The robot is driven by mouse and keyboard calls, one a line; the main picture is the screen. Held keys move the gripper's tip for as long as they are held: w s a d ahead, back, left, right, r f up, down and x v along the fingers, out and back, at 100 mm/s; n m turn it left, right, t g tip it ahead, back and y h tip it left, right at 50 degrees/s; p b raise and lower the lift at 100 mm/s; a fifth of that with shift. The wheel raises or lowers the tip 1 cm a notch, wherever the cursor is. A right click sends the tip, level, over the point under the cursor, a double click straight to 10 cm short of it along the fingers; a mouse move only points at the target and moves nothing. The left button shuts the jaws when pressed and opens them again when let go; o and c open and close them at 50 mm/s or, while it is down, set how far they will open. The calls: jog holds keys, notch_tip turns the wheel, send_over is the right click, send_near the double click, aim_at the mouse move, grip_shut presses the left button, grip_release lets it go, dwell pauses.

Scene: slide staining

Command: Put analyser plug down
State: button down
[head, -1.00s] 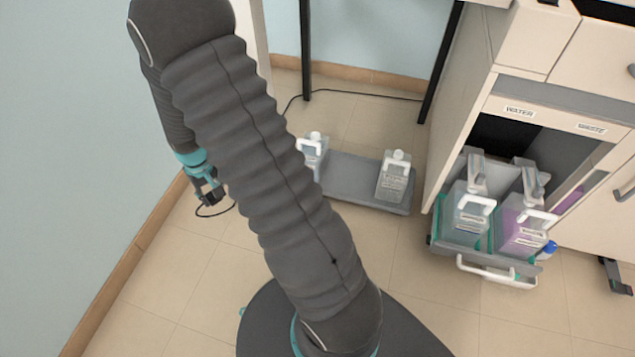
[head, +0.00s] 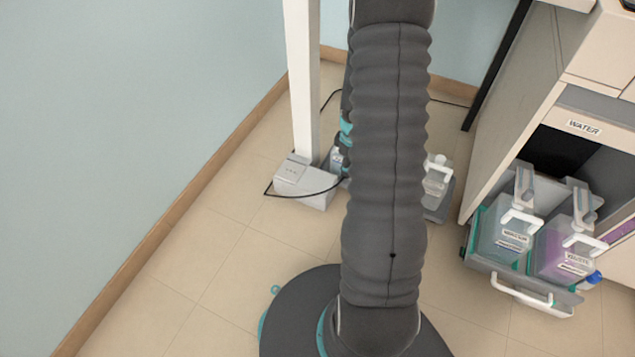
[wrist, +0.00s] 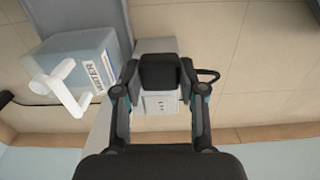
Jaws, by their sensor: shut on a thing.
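My gripper (wrist: 159,78) is shut on a black block-shaped plug (wrist: 160,70), seen in the wrist view. A short black cable (wrist: 210,76) loops out at the plug's right side. Behind and below the plug in the picture is a pale box with a socket face (wrist: 158,103); I cannot tell whether the plug touches it. In the head view my arm hides the gripper and plug. There, a pale grey box (head: 303,184) stands on the floor at the foot of a white post (head: 302,80), with a black cable (head: 300,195) looping in front of it.
A container labelled WATER with a white handle (wrist: 62,84) is close on the left in the wrist view. A white-capped bottle (head: 437,175) stands right of my arm. A pulled-out drawer (head: 535,296) holds two containers. Floor at the left is clear.

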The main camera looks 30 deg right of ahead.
jog(key=shift+d+f, duration=0.2)
jog(key=shift+d, duration=0.05)
jog(key=b, duration=0.1)
send_over(317, 181)
notch_tip(317, 181, down, 7)
jog(key=shift+d+r, duration=0.1)
jog(key=shift+f+b, duration=0.55)
jog(key=shift+f, duration=1.45)
jog(key=shift+f+b, duration=0.3)
jog(key=shift+f, duration=0.05)
jog(key=shift+f, duration=0.2)
jog(key=c, duration=0.7)
grip_release()
jog(key=shift+o, duration=0.2)
